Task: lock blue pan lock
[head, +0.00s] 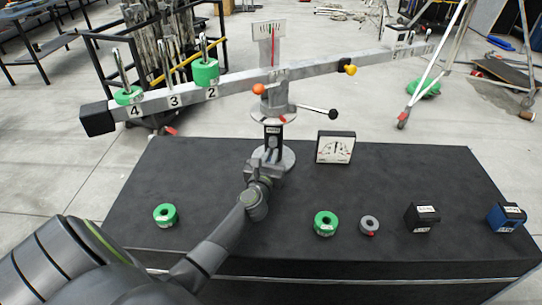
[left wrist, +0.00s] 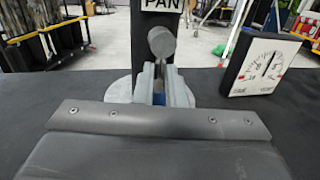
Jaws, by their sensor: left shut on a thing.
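The balance stand's dark post (head: 273,133) rises from a round grey base (head: 288,157) on the black table. In the left wrist view a "PAN" label (left wrist: 161,4) is on this post. Below the label a grey round knob (left wrist: 161,42) sticks out toward me. My left gripper (head: 268,168) is at the post's foot, its fingers (left wrist: 160,85) closed together just below the knob. A bit of blue, which looks like the blue pan lock (left wrist: 158,98), shows between the fingers. Most of it is hidden by them. My right gripper is not in view.
A long tilted beam (head: 245,83) with green rings (head: 206,72) spans above the table. A square dial (head: 335,147) stands right of the post. Green discs (head: 326,223), a grey ring (head: 369,225), a black box (head: 422,217) and a blue box (head: 506,217) sit in front.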

